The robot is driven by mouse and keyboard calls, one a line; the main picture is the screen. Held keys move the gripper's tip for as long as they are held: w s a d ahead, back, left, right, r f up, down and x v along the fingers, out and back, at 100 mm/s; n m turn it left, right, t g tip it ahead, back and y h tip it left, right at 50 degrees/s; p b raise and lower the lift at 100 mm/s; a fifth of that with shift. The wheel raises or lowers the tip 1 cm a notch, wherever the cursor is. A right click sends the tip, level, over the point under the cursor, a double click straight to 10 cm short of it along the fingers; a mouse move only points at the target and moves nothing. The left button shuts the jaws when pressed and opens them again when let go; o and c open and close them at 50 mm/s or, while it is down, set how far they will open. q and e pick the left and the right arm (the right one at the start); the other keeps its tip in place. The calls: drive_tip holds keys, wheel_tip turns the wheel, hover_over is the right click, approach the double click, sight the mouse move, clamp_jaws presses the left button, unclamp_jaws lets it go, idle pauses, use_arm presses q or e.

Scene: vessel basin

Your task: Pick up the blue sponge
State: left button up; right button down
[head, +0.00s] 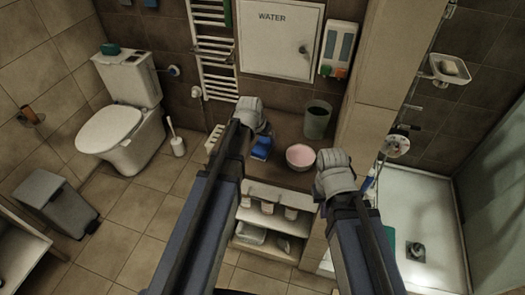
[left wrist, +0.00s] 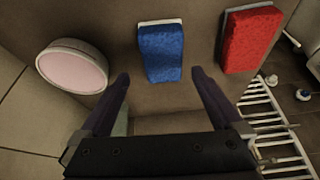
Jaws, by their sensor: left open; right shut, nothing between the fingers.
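The blue sponge (head: 262,147) lies on the brown counter (head: 288,128), just beside my left gripper (head: 257,122) in the head view. In the left wrist view the blue sponge (left wrist: 161,50), with a pale layer along its far edge, shows ahead, between the lines of the two fingers. My left gripper (left wrist: 160,76) is open with nothing between its fingers. My right gripper (head: 335,165) is shut and empty, at the right of the counter; its fingertips are hard to make out.
A pink-filled bowl (head: 300,156) stands right of the sponge, and a dark cup (head: 317,119) stands behind it. A red sponge (left wrist: 252,40) lies on the other side of the blue one in the wrist view. A towel radiator (head: 212,50) and wall cabinet (head: 280,38) are behind.

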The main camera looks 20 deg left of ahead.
sight(262, 145)
use_arm(q)
drive_tip(key=shift+a+b+x, duration=0.1)
drive_tip(key=shift+b+x, duration=1.1)
drive_tip(key=shift+x, duration=0.2)
drive_tip(key=shift+a+b+x, duration=0.15)
drive_tip(key=shift+b+x, duration=1.05)
drive_tip(key=shift+x, duration=0.15)
drive_tip(key=shift+s+f, duration=0.15)
drive_tip(key=shift+f, duration=0.1)
drive_tip(key=shift+c, duration=0.2)
drive_tip(key=c, duration=1.2)
drive_tip(key=shift+r, duration=0.1)
drive_tip(key=shift+c, duration=0.2)
wheel_tip(262, 145, up, 10)
drive_tip(key=p, duration=1)
drive_tip(key=shift+r, duration=0.15)
